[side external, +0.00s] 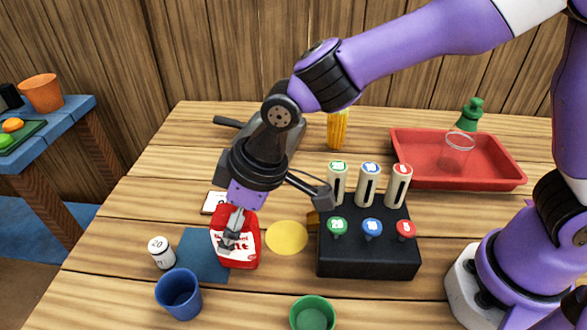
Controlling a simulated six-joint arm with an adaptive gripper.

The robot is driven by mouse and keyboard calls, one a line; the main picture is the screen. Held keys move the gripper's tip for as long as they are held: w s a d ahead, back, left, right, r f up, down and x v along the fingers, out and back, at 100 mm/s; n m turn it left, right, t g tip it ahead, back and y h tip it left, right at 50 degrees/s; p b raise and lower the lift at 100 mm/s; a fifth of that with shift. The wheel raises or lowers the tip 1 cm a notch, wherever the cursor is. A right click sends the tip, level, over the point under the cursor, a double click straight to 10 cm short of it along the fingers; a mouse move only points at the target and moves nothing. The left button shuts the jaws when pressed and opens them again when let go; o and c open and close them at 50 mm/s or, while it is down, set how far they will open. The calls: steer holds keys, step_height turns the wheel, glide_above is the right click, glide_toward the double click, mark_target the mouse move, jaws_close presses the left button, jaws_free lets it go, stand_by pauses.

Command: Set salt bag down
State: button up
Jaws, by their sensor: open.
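The salt bag (246,255) is red with a white label and stands upright on the wooden table, at or over the right edge of a dark blue mat (203,262). My gripper (232,236) points down at the bag, its fingers in front of the label and overlapping it in this view. The gripper is open. Whether the fingers touch the bag cannot be told. The upper part of the bag is partly hidden by the gripper.
A yellow disc (287,238) and a black button box (368,262) are right of the bag. A green cup (312,314) is at the front; a red tray (458,183) is at the back right.

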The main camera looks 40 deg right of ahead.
steer(key=d+v, duration=0.1)
steer(key=v, duration=1.2)
steer(key=s+d+m+h, duration=0.1)
steer(key=s+d+m, duration=0.1)
steer(key=d, duration=0.4)
steer(key=s+d+f+m+t+h, duration=0.1)
steer(key=s+d+m, duration=0.1)
steer(key=d, duration=0.4)
steer(key=s+d+m+t+h, duration=0.1)
steer(key=s+d+m, duration=0.1)
steer(key=d+m, duration=0.2)
steer(key=shift+s+d+f+m, duration=0.15)
steer(key=shift+d, duration=0.6)
steer(key=shift+s+d+f+m, duration=0.1)
steer(key=shift+d+f+m, duration=0.05)
steer(key=shift+d, duration=0.6)
steer(key=shift+s+d+f, duration=0.2)
steer(key=shift+s+d, duration=0.1)
